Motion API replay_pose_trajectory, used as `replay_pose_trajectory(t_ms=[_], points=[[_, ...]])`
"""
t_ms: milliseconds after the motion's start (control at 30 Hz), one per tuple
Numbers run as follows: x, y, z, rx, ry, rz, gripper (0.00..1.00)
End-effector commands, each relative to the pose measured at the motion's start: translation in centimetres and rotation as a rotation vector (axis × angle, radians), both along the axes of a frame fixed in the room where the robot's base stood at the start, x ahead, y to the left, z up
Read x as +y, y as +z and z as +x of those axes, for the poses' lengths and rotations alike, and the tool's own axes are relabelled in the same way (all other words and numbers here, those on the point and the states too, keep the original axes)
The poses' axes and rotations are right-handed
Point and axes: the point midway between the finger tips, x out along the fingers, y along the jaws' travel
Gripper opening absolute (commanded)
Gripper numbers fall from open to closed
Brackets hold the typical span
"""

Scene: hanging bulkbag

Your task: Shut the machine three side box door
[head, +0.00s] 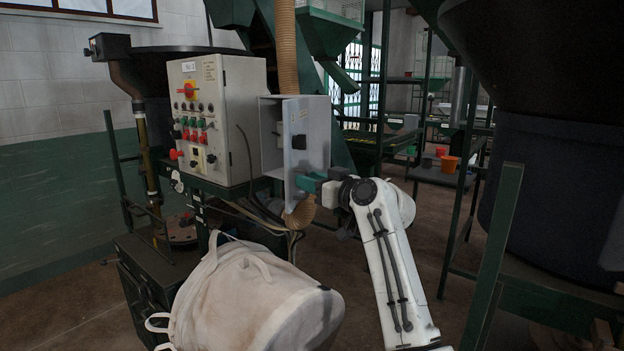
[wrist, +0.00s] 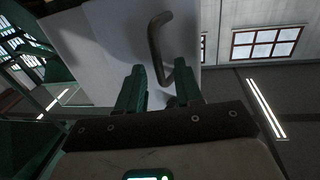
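The side box (head: 271,125) is a grey metal box beside the control cabinet. Its light grey door (head: 317,125) stands open, swung out to the right, with a black latch part (head: 299,142) on the face towards me. My gripper (head: 309,182) has teal fingers and is at the door's lower part. In the wrist view a pale panel, seemingly the door (wrist: 100,45), fills the upper middle and carries a curved grey handle (wrist: 155,40). My gripper (wrist: 160,85) is open, its fingers apart, with the handle's lower end between them, closer to the right finger. Whether they touch is unclear.
The control cabinet (head: 212,120) with buttons stands left of the box. A beige hose (head: 287,50) hangs behind it. Green posts (head: 492,265) and a dark hopper (head: 555,190) stand right. Floor shows between.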

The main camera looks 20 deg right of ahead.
Motion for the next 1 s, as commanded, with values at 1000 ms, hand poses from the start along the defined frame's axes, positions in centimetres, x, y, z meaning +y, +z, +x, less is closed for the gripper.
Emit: replay_pose_trajectory(t_ms=[1000], points=[[0.06,-0.04,0.12,0.001,0.000,0.000,0.00]])
